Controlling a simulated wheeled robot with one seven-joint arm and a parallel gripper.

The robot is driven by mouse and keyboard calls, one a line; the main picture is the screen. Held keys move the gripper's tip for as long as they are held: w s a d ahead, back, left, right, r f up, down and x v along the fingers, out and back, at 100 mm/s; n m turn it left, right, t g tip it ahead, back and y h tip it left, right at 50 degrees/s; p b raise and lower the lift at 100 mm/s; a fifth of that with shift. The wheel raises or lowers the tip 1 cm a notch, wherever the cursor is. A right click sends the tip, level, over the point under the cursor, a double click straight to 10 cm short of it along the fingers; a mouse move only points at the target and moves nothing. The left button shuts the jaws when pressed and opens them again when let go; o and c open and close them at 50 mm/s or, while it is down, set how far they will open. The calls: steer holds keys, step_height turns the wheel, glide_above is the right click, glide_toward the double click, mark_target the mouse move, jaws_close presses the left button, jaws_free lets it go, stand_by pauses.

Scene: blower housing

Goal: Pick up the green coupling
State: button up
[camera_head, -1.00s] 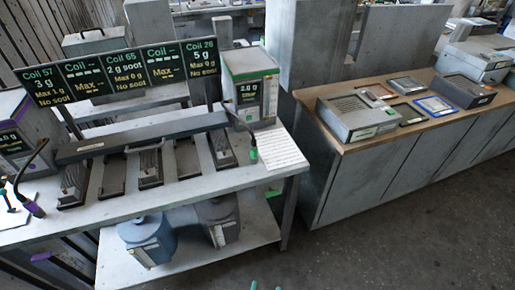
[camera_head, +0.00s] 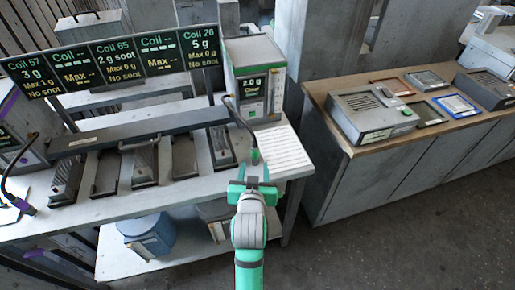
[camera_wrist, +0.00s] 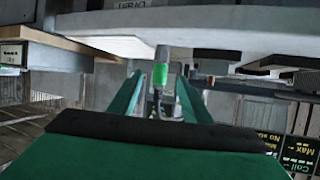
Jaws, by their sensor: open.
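The green coupling (camera_head: 255,155) sits at the end of a black cable that hangs from the green-trimmed box, near the right front of the bench. In the wrist view, the coupling (camera_wrist: 161,66) appears between my two green fingers, near their far ends. My gripper (camera_head: 252,179) is open, its fingers pointing at the coupling from the front. Whether either finger touches the coupling I cannot tell.
A green-trimmed box (camera_head: 253,82) stands behind the coupling, beside a printed white sheet (camera_head: 284,148). Several coil trays (camera_head: 145,165) line the bench to the left. A purple-ended cable (camera_head: 22,206) lies at far left. A wooden-topped cabinet (camera_head: 362,146) stands right, with open floor before it.

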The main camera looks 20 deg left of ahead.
mark_target(255, 152)
steer(key=shift+w+a+r, duration=0.3)
steer(key=shift+w+r, duration=0.55)
steer(key=shift+w, duration=0.1)
steer(key=shift+w+a, duration=0.1)
steer(key=shift+w, duration=0.2)
steer(key=x, duration=1)
steer(key=shift+w+a+f, duration=0.1)
steer(key=shift+w, duration=0.05)
jaws_close()
